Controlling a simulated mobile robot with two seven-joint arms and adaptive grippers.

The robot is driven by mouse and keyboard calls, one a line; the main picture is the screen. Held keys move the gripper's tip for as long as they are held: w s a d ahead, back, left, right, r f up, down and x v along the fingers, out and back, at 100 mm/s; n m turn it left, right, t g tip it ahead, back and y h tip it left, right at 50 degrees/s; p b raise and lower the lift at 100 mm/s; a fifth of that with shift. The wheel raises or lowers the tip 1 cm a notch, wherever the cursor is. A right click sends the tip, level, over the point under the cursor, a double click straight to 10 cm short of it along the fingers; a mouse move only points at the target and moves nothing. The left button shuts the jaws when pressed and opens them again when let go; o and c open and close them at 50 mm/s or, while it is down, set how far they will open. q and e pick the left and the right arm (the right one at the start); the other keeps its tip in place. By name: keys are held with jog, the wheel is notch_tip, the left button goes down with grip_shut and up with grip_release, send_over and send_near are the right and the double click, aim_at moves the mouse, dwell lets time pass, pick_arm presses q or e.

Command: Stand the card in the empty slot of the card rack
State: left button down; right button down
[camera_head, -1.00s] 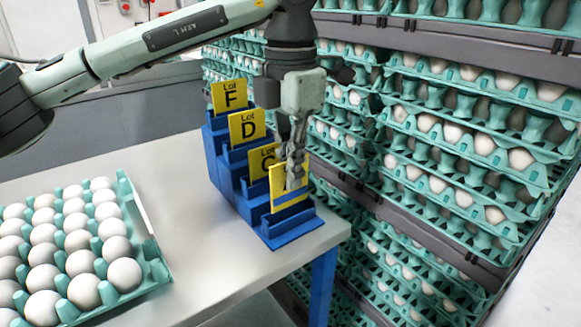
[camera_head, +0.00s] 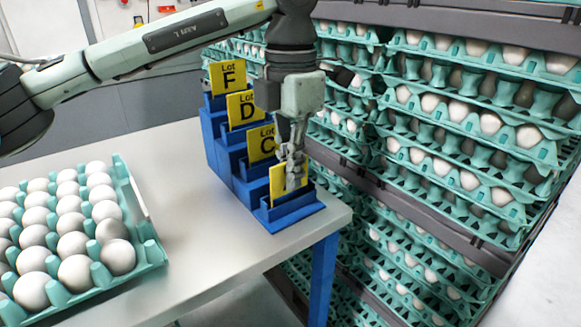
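The blue card rack (camera_head: 292,213) stands at the far right of the table, with stepped slots. Yellow cards stand in its rear slots: Lot F (camera_head: 228,78), Lot D (camera_head: 243,110) and Lot C (camera_head: 262,143). Another yellow card (camera_head: 277,183) is at the front, lowest slot, nearly upright, its lower edge hidden behind the slot's front wall. My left gripper (camera_head: 293,174) points down over this slot, its fingers shut on the card's right part and covering its lettering. I cannot tell whether the card touches the slot's bottom. My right gripper is not in view.
A teal tray of white eggs (camera_head: 152,258) lies at the left of the table (camera_head: 205,255). Tall stacks of teal egg trays (camera_head: 450,140) rise close behind and right of the rack. The table is clear between tray and rack.

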pick_arm(q)
jog(key=c, duration=1.6)
grip_release()
jog(key=shift+c, duration=0.2)
